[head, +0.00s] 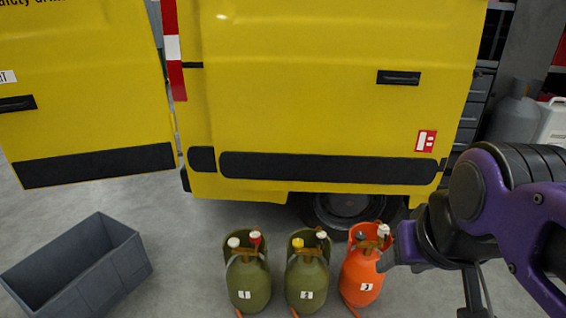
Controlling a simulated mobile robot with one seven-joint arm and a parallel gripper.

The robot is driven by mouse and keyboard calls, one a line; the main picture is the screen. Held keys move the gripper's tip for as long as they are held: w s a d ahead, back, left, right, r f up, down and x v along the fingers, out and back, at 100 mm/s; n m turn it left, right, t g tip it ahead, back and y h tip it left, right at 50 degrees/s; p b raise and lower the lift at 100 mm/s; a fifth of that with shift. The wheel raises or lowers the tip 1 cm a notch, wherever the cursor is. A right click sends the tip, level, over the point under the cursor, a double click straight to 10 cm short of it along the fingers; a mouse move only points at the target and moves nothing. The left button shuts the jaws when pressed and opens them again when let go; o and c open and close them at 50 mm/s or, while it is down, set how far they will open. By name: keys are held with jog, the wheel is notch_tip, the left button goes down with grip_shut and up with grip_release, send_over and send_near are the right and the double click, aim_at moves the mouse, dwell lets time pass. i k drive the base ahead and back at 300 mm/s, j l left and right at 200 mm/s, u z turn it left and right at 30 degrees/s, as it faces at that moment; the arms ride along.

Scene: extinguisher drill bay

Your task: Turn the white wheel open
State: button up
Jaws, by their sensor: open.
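Small white knobs show on top of all three gas bottles. One white knob (383,230) is on the orange bottle (362,277) marked 3, right beside my gripper. Another white knob (321,235) is on the middle olive bottle (306,280), and a third white knob (233,242) is on the left olive bottle (249,282) marked 1. My gripper (388,258) is open at the right side of the orange bottle's top, just below its white knob. Whether it touches the bottle or knob I cannot tell. The fingers are small and partly merge with the dark wrist.
The bottles also carry a red knob (255,237), a yellow knob (298,243) and a dark knob (361,237). A yellow van (330,110) stands close behind. A grey open crate (85,278) sits at left. Floor between crate and bottles is clear.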

aim_at(233, 242)
jog(key=u, duration=0.65)
jog(key=l+u, duration=0.1)
jog(key=u, duration=0.15)
jog(key=i+l, duration=0.15)
jog(key=i+j+z, duration=0.1)
jog(key=i+j, duration=0.15)
jog(key=i, duration=0.15)
jog(key=i+j+z, duration=0.15)
jog(key=i, duration=0.25)
jog(key=j, duration=0.1)
